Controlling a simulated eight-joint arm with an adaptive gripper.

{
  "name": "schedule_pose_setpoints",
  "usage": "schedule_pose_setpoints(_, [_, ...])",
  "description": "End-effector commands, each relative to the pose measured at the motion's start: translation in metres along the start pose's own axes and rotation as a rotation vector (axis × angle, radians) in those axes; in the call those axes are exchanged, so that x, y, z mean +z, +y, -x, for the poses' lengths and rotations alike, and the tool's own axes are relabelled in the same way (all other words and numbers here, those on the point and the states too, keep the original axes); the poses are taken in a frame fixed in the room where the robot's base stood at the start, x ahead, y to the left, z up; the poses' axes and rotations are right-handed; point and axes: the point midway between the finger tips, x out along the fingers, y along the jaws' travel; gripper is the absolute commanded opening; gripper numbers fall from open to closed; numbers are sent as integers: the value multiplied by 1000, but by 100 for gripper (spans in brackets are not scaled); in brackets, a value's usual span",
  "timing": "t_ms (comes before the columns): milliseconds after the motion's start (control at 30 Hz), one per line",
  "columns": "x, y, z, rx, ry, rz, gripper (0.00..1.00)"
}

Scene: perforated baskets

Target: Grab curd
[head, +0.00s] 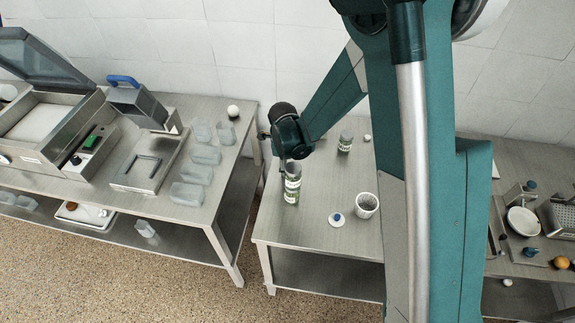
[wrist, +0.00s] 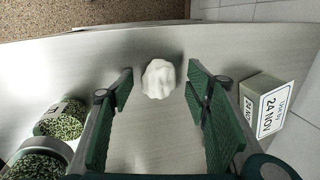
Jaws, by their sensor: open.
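The curd (wrist: 158,79) is a small, lumpy white piece on the grey metal table. In the wrist view it sits between the two green finger pads of my gripper (wrist: 160,86), near the table's far edge. Bare table shows between the curd and each finger, and the gripper is open and empty. In the head view my gripper (head: 285,157) is low over the left side of the middle table, beside green-filled jars. I cannot make out the curd there; the gripper seems to hide it.
Jars of green pieces (wrist: 62,118) stand close left of the fingers. A box with a date label (wrist: 268,104) stands close on the right. On the middle table (head: 312,235), a white speckled cup (head: 367,205) and a small lid-like disc (head: 337,219) stand near the front.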

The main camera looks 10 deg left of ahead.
Motion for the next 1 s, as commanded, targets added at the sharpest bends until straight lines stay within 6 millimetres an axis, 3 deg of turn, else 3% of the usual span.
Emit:
schedule_pose_setpoints(200, [0,0,0,0,0,0,46])
schedule_pose_setpoints(433, [0,0,0,0,0,0,18])
schedule_pose_setpoints(1000, [0,-2,9,0,0,0,17])
